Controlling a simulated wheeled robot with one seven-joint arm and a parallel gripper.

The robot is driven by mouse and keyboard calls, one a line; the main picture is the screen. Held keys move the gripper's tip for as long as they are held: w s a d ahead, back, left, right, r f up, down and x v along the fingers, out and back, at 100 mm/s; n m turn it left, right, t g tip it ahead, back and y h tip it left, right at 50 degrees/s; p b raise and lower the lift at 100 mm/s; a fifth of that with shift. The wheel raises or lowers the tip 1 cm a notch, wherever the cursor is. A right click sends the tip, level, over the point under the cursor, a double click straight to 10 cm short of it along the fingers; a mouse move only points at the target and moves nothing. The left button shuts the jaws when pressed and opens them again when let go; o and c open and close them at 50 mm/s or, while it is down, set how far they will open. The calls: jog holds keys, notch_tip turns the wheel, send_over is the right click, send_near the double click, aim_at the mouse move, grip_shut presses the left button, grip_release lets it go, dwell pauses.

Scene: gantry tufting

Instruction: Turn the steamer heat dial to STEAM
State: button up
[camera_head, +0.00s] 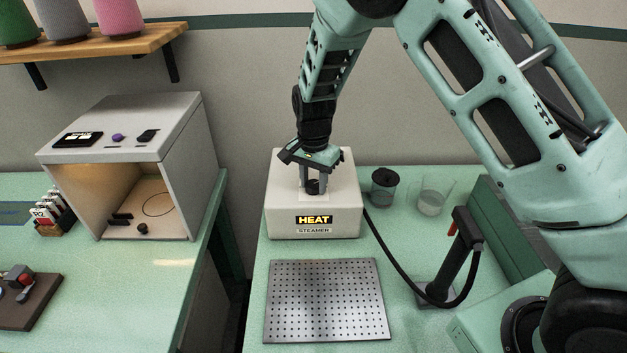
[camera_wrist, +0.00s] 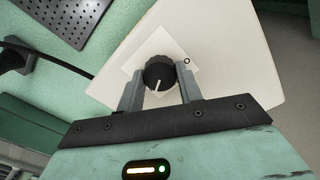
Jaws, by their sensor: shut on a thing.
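The steamer (camera_head: 313,208) is a cream box on the green table, with a lit HEAT label and a STEAMER label on its front. Its heat dial (camera_wrist: 159,75) is a black ribbed knob with a white pointer line, on a pale plate on the steamer's top. In the wrist view the pointer is directed toward my gripper's palm, and a small ring mark lies beside the knob. My gripper (camera_head: 313,183) points down over the steamer. Its two fingers are shut on the dial, one on each side, as the wrist view (camera_wrist: 160,88) shows. In the head view the dial (camera_head: 313,187) is partly hidden.
A perforated metal plate (camera_head: 326,301) lies in front of the steamer. A dark-lidded jar (camera_head: 384,188) and a clear beaker (camera_head: 432,201) stand to its right. A black hose (camera_head: 397,262) runs from the steamer to an upright black handle (camera_head: 452,257). An open grey booth (camera_head: 185,160) stands left.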

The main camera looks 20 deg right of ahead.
aim_at(314, 183)
jog(key=o, duration=1)
notch_tip(314, 183, up, 18)
jog(key=b, duration=0.4)
jog(key=shift+f, duration=0.25)
jog(key=s+a+f+n, duration=0.1)
jog(key=s+a+n, duration=0.2)
jog(key=s, duration=0.3)
jog(key=s+a+f+n+y+b, duration=0.1)
jog(key=s+a+n, duration=0.15)
jog(key=s, duration=0.45)
jog(key=s+a+f+n, duration=0.2)
jog(key=s+n, duration=0.2)
jog(key=s, duration=0.2)
jog(key=s+f+n, duration=0.1)
jog(key=s+n, duration=0.1)
jog(key=s, duration=0.3)
jog(key=s+f+n, duration=0.1)
jog(key=s+n, duration=0.2)
jog(key=s, duration=0.2)
jog(key=s+d+f+n+b, duration=0.1)
jog(key=s+f+n, duration=0.1)
jog(key=s, duration=0.3)
jog(key=shift+n, duration=0.55)
